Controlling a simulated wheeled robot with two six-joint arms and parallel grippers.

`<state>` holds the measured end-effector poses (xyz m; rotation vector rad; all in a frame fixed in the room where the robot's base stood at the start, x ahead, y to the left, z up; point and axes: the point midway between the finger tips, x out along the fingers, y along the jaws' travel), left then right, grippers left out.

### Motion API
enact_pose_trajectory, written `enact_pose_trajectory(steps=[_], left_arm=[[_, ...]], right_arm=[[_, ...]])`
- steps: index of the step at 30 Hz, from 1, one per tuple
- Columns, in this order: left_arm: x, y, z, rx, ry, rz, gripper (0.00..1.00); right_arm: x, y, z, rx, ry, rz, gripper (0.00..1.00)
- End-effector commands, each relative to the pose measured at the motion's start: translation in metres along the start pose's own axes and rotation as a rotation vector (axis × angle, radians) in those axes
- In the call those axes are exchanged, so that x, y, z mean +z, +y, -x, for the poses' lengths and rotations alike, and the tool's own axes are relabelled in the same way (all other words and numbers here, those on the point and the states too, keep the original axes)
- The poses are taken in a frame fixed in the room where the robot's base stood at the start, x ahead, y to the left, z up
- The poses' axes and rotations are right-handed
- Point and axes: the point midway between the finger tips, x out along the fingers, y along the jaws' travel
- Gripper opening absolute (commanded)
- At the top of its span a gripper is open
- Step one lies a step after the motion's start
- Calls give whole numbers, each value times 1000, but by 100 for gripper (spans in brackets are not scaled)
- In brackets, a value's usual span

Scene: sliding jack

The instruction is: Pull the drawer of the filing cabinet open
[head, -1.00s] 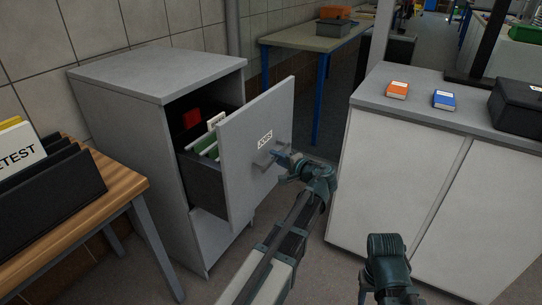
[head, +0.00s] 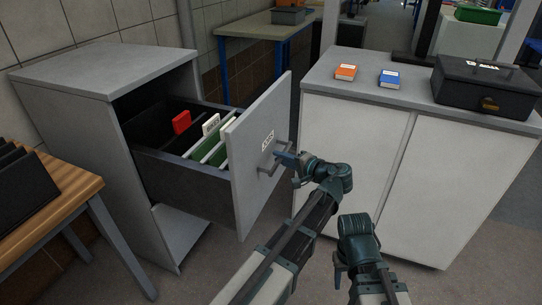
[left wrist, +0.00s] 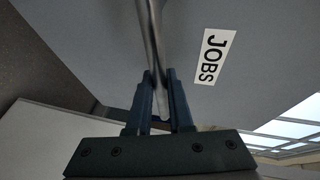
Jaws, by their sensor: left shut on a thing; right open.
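The grey filing cabinet (head: 108,85) stands at the left in the head view. Its drawer (head: 185,180) sticks well out of the front, with a red item, a white-labelled item and green folders inside. The drawer front has a label, which reads JOBS in the left wrist view (left wrist: 214,57). My left gripper (head: 281,160) is shut on the bar handle (left wrist: 152,40) of the drawer; the bar runs between its two fingers in the left wrist view. My right gripper (head: 343,275) is low in the head view, away from the cabinet and empty.
A low white cabinet (head: 350,150) stands to the right, with an orange book (head: 346,72), a blue book (head: 389,78) and a black box (head: 487,85) on top. A wooden table (head: 50,210) with a black rack is at the left. Floor shows between the cabinets.

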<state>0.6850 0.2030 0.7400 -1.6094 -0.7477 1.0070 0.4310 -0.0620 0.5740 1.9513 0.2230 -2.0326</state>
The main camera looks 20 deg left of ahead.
Motion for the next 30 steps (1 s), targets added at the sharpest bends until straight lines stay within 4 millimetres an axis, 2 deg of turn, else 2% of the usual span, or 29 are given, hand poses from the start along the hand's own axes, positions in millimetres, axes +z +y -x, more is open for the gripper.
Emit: enact_pose_trajectory(steps=[9, 25, 26, 30], left_arm=[[-7, 5, 16, 2, 0, 0, 0], [-8, 6, 19, 2, 0, 1, 0], [-8, 6, 19, 2, 0, 1, 25], [-8, 6, 19, 1, 0, 0, 49]], right_arm=[[0, 0, 0, 0, 0, 0, 50], [0, 0, 0, 0, 0, 0, 50], [0, 0, 0, 0, 0, 0, 50], [0, 0, 0, 0, 0, 0, 50]])
